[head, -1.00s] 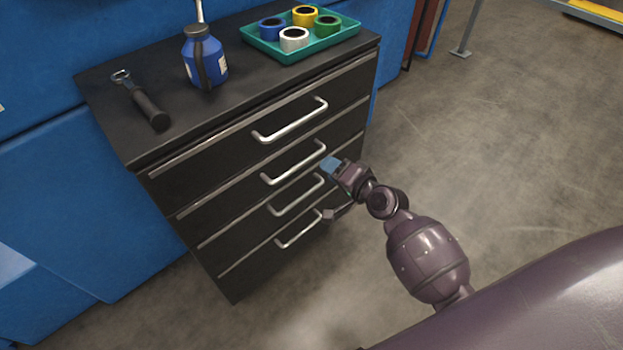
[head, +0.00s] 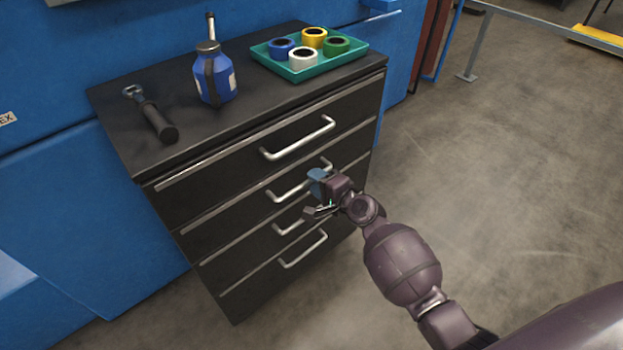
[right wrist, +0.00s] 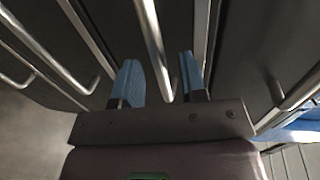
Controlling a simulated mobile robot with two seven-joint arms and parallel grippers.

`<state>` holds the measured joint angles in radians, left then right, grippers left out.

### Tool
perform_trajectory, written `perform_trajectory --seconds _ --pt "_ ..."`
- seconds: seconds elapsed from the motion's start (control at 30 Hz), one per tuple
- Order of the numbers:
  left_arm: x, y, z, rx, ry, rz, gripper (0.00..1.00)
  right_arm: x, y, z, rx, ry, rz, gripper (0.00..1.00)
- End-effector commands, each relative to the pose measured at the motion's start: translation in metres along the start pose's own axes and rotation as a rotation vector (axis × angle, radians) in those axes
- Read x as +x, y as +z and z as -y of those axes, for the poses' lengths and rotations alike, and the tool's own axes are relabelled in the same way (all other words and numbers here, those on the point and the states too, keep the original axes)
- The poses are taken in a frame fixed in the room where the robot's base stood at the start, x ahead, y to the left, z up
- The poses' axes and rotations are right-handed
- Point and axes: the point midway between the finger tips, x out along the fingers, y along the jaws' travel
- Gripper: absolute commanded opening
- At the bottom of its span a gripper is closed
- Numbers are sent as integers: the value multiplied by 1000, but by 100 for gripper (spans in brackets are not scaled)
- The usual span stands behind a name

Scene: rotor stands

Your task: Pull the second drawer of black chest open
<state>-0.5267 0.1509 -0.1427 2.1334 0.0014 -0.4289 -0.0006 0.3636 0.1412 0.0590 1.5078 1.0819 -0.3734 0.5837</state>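The black chest (head: 150,195) has several drawers with silver bar handles, and all drawers look shut. The gripper is open in front of the chest, one blue-tipped finger above the other. In the right wrist view, the second drawer's handle (right wrist: 154,45) runs down into the space between the two spread fingers (right wrist: 160,82), seemingly without touching either. My left gripper is not in view.
On the chest top are a black-handled tool (head: 152,115), a blue bottle (head: 214,78) and a teal tray (head: 330,62) holding several colored rings. A blue wall unit (head: 60,200) stands behind and left. The floor (head: 500,200) at right is clear.

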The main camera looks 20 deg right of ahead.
Motion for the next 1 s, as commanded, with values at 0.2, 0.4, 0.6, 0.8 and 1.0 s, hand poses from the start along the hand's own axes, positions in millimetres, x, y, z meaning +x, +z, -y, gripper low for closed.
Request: perform_trajectory --seconds 0.2,0.4,0.6,0.8,1.0 --pt "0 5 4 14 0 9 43 18 0 -1 0 1 0 39" --pt "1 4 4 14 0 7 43 21 0 0 -1 0 0 39" --pt "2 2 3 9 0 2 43 21 0 0 -1 0 0 34" --pt "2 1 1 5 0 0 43 21 0 0 -1 0 0 3" --pt "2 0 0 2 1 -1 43 21 0 0 -1 0 0 0"
